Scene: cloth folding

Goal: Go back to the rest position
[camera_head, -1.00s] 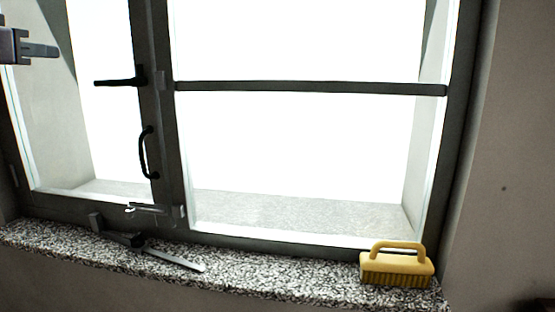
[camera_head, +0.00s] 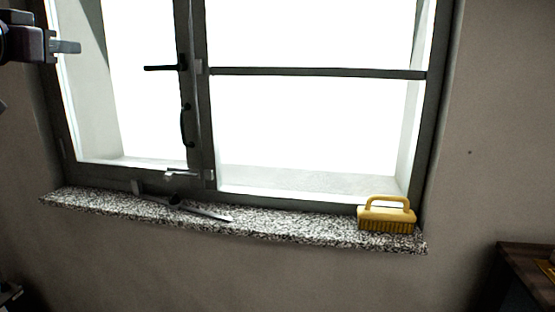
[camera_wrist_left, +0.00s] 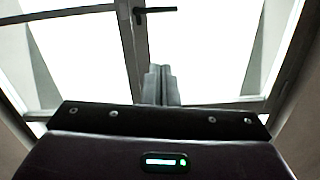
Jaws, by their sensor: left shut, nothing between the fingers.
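My left gripper (camera_head: 66,47) comes in at the top left of the head view, in front of the left part of the window. In the left wrist view its two fingers (camera_wrist_left: 161,86) are together with nothing between them, and they point toward the window frame. My right gripper is in neither view now.
A dark-framed window (camera_head: 318,72) with black handles fills the middle. On its speckled stone sill (camera_head: 290,226) lie a yellow brush (camera_head: 386,218) at the right and a squeegee-like tool (camera_head: 205,211) at the left. A dark wooden piece of furniture (camera_head: 522,262) stands at lower right.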

